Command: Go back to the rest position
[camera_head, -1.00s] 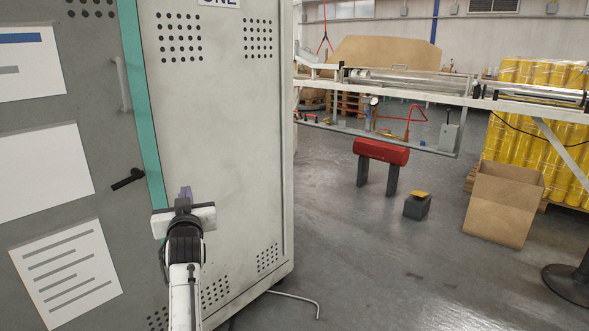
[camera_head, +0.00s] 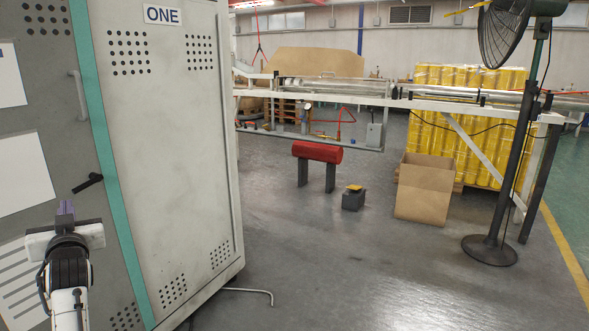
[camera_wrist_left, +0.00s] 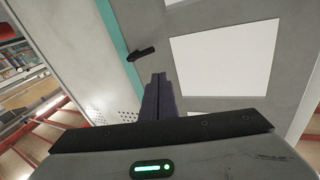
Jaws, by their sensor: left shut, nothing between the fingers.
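My left gripper (camera_head: 66,209) is at the lower left of the head view, in front of the grey cabinet (camera_head: 172,130). Its dark fingers are together and empty, and they also show in the left wrist view (camera_wrist_left: 159,84). The cabinet's black handle (camera_head: 88,183) lies just above and to the right of the fingers in the head view. In the left wrist view the handle (camera_wrist_left: 141,54) is just beyond the fingertips, apart from them as far as I can tell. My right gripper is in neither view.
A cardboard box (camera_head: 425,188), a red cylinder on dark legs (camera_head: 317,152) and a small dark block (camera_head: 353,200) stand on the floor. A fan (camera_head: 490,249) stands at right, before wrapped yellow rolls (camera_head: 468,78).

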